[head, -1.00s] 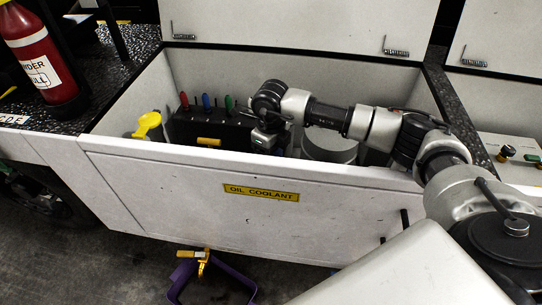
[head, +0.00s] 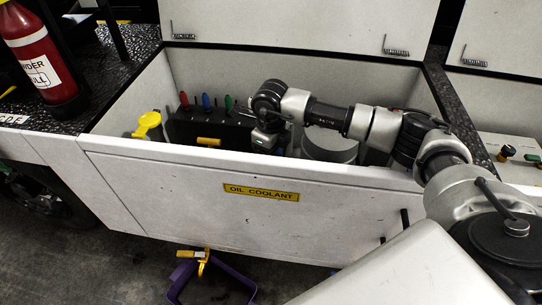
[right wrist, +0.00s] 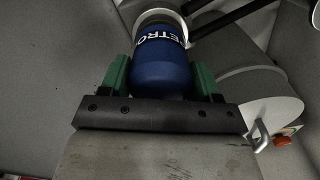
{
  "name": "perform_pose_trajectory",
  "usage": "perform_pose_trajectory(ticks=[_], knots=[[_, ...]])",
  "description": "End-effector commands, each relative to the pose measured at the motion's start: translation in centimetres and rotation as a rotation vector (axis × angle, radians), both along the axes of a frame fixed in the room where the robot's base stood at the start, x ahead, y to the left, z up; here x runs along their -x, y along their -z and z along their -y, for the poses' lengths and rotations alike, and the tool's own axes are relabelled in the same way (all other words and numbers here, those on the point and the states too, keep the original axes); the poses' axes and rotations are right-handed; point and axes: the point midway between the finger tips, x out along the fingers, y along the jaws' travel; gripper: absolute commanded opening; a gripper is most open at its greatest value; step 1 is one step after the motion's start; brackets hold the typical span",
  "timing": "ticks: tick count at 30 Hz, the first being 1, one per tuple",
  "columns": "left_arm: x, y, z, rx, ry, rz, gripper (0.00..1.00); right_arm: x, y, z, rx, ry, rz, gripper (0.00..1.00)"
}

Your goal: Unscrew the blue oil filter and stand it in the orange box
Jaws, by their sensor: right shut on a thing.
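My left gripper is in neither view. I see no orange box.
The bay's white front wall (head: 160,180) carries an "OIL COOLANT" label. Inside stand a yellow-capped filler (head: 147,124), a dark block with coloured handles (head: 207,128) and a grey cylinder (head: 330,148). A purple container (head: 212,283) is on the floor. A red extinguisher (head: 36,55) stands left.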

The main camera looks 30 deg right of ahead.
Motion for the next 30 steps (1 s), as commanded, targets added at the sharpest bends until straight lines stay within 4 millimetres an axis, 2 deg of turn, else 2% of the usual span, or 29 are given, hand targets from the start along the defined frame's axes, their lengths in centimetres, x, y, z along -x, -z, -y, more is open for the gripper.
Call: perform_pose_trajectory(ticks=[13,18,21,30], knots=[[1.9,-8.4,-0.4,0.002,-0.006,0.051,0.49,-0.1,0.1,0.0,0.001,-0.638,0.003,0.24],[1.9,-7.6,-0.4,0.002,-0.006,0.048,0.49,-0.1,0.1,0.0,-0.001,-0.867,0.004,0.24],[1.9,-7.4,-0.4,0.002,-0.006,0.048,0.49,-0.1,0.0,0.0,0.000,-0.944,0.003,0.24],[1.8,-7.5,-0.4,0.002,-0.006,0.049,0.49,-0.1,-0.2,0.0,-0.001,-0.967,0.003,0.24]])
